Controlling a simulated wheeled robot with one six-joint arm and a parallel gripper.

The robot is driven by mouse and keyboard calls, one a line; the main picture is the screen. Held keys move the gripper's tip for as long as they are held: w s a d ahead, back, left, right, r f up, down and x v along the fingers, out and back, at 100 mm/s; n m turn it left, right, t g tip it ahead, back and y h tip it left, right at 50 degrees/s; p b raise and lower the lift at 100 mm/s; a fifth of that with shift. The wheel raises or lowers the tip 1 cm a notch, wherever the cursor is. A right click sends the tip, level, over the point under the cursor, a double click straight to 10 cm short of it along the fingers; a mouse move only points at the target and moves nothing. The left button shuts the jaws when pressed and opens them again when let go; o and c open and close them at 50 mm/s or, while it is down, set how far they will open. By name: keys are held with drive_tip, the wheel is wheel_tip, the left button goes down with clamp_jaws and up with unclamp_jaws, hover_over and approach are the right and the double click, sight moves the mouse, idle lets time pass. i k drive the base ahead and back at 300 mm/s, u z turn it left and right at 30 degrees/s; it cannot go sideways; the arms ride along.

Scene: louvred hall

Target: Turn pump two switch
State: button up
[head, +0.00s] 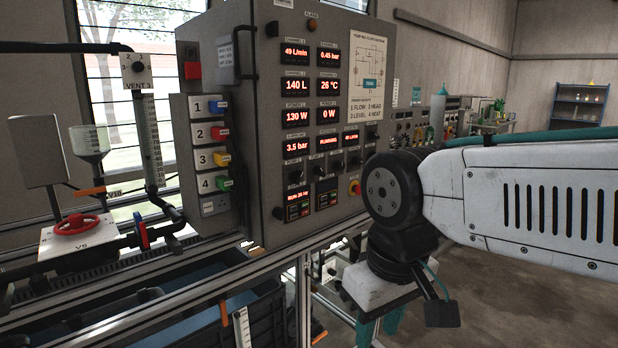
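The grey control panel (262,120) stands left of centre in the head view, with rows of red-lit displays. Small black rotary switches sit under the displays, among them one at the left (294,172) and one to its right (318,170). Their labels are too small to read surely, so I cannot tell which is pump two. The second power display (327,115) reads 0 W; the first reads 130 W. My gripper (380,327) hangs low in front of the panel, below its bottom edge and apart from the switches. Its teal fingers are partly cut off by the frame, so its opening is unclear.
A yellow-ringed red button (354,187) sits at the panel's lower right, close behind my arm. Numbered coloured switches 1 to 4 are on a side box (205,150). A red valve wheel (76,224) and pipes stand at left. Floor at right is open.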

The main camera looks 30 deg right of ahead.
sight(318, 169)
drive_tip(key=u, duration=0.05)
drive_tip(key=k, duration=0.45)
drive_tip(key=z, duration=1.2)
drive_tip(key=i, duration=1.1)
drive_tip(key=z, duration=0.05)
